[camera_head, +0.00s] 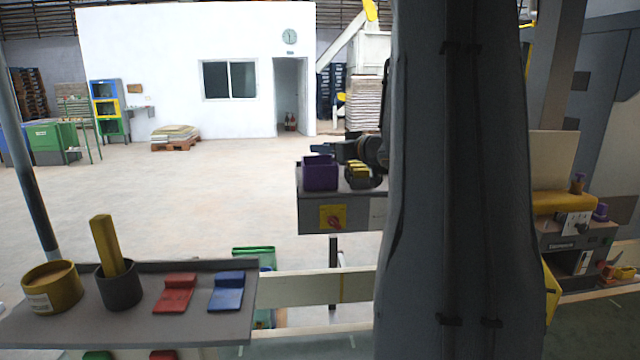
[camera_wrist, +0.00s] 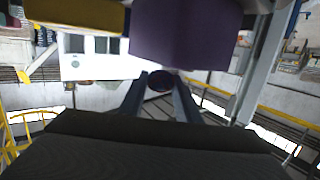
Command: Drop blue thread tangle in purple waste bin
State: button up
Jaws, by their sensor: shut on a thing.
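The purple waste bin (camera_head: 320,174) stands on the left end of a grey box-like stand in the head view. It also shows large at the top of the wrist view (camera_wrist: 185,35). My gripper (camera_head: 322,149) is just above and behind the bin in the head view, its fingers pointing left. In the wrist view my gripper (camera_wrist: 160,78) is shut on a small, dark, roundish thing, the blue thread tangle (camera_wrist: 161,84), held between the fingertips. The tangle cannot be made out in the head view. The bin's inside is hidden.
A yellow-and-black object (camera_head: 359,172) stands right of the bin. The stand (camera_head: 355,215) carries a red switch on a yellow plate. A grey shelf (camera_head: 205,322) at front left holds a yellow tub, a dark cup, and red and blue pieces. My arm blocks the right centre.

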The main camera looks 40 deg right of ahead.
jog(key=shift+f+b, duration=0.75)
jog(key=shift+f, duration=0.2)
jog(key=o, duration=1.1)
jog(key=shift+d, duration=0.1)
jog(key=shift+s, duration=0.15)
jog(key=s+r+b, duration=0.1)
jog(key=s+b, duration=0.1)
jog(key=s, duration=0.5)
jog(key=shift+s+d, duration=0.15)
jog(key=shift+s, duration=0.1)
jog(key=shift+r, duration=0.1)
